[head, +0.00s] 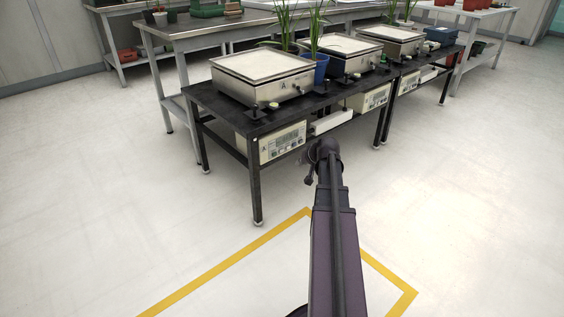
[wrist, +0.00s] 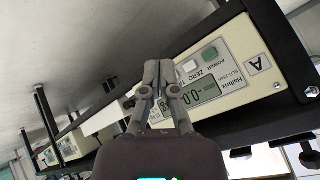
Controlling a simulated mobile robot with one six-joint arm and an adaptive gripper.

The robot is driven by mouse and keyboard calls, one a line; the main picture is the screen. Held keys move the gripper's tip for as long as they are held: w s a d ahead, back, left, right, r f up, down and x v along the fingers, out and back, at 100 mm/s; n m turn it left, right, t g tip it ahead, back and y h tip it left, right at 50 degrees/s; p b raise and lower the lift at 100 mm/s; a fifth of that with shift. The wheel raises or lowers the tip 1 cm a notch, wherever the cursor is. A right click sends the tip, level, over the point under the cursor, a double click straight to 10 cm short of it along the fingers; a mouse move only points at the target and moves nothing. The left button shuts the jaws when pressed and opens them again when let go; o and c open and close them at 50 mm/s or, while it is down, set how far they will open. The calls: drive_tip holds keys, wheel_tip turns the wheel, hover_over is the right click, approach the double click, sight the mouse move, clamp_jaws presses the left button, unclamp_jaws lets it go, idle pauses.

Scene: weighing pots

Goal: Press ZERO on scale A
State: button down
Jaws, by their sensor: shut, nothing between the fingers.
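Scale A's platform (head: 262,66) stands on the black bench with an "A" tag on its front. Its indicator box (head: 283,143) sits on the shelf below. In the wrist view the indicator panel (wrist: 262,62) appears rotated, with an "A" label, a lit display (wrist: 203,91), a green button (wrist: 210,53) and a pale button (wrist: 190,66). POWER, ZERO and TARE lettering lies near the buttons. My gripper (wrist: 158,68) is shut and empty, its tips in front of the panel's edge beside the pale button. I cannot tell whether they touch. The fingers cover part of the panel.
The black bench (head: 196,92) has legs and a lower shelf around the indicator. Further indicators (head: 373,98) sit along the shelf. A blue pot with a plant (head: 321,70) stands between platforms. Yellow floor tape (head: 240,252) and open floor lie in front.

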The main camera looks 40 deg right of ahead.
drive_tip(key=shift+s+d+f+b, duration=0.1)
drive_tip(key=shift+d+f+b, duration=0.25)
drive_tip(key=shift+d+f, duration=0.3)
drive_tip(key=shift+r, duration=0.1)
approach(281, 154)
drive_tip(key=shift+w+d+f, duration=0.1)
drive_tip(key=shift+w+f, duration=0.35)
drive_tip(key=shift+f, duration=0.35)
drive_tip(key=shift+w+f, duration=0.45)
drive_tip(key=shift+f, duration=0.35)
drive_tip(key=shift+w+d+f, duration=0.1)
drive_tip(key=shift+w+f, duration=0.35)
drive_tip(key=shift+f, duration=0.35)
drive_tip(key=shift+w, duration=0.1)
drive_tip(key=shift+w+a, duration=0.1)
drive_tip(key=shift+w, duration=0.2)
drive_tip(key=shift+w, duration=0.45)
idle(1.1)
drive_tip(key=shift+s, duration=0.85)
